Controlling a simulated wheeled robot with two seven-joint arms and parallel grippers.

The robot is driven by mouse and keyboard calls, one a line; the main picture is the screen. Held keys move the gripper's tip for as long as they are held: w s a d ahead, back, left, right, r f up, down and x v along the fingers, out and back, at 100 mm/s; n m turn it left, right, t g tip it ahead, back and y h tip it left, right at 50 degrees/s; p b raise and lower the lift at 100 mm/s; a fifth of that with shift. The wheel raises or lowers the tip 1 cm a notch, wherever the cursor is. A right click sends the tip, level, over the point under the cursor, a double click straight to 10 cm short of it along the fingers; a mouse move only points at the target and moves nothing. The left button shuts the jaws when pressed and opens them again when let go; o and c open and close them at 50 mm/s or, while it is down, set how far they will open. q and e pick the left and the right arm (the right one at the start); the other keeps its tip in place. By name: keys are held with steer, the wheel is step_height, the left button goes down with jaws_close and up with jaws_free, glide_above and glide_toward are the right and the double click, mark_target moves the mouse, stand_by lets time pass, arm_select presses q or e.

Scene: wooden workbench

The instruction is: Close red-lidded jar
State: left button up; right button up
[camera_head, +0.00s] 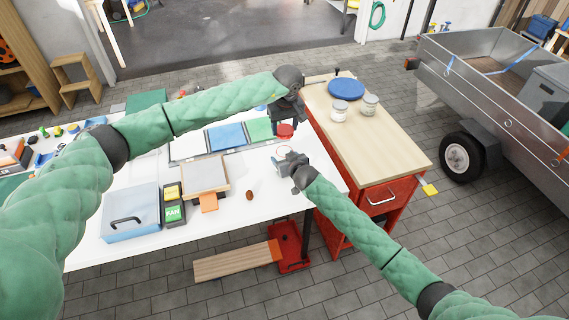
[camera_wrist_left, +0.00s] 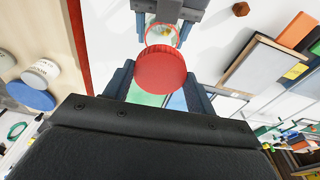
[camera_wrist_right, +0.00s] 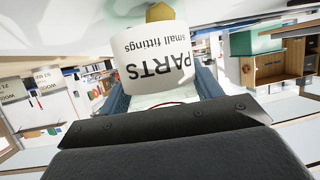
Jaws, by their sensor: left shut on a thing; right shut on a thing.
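The red lid (camera_head: 285,130) is held in my left gripper (camera_head: 287,117), above the white table. In the left wrist view the round red lid (camera_wrist_left: 160,70) sits between the fingers of that gripper. My right gripper (camera_head: 290,163) is shut on a jar (camera_head: 282,153) below and in front of the lid. In the right wrist view the jar's white label (camera_wrist_right: 157,60) reads "PARTS small fittings", upside down. The jar's open mouth (camera_wrist_left: 162,31) shows past the lid in the left wrist view. In the head view the lid and jar are apart.
Two white-labelled jars (camera_head: 340,110) and a blue disc (camera_head: 346,89) stand on the wooden-topped red cabinet at right. A framed tray (camera_head: 205,174), a blue case (camera_head: 130,215) and a small brown nut (camera_head: 249,195) lie on the white table. Bare table surrounds the nut.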

arm_select(q)
glide_above(284, 143)
steer(key=s, duration=0.3)
steer(key=shift+w+d+f, duration=0.15)
steer(key=shift+f, duration=2.3)
steer(key=shift+f, duration=0.1)
steer(key=shift+f, duration=0.8)
steer(key=shift+f, duration=0.5)
arm_select(e)
steer(key=c, duration=0.5)
arm_select(q)
steer(key=m, duration=0.6)
steer(key=shift+h, duration=0.3)
steer(key=o, duration=1)
steer(key=shift+c, duration=0.2)
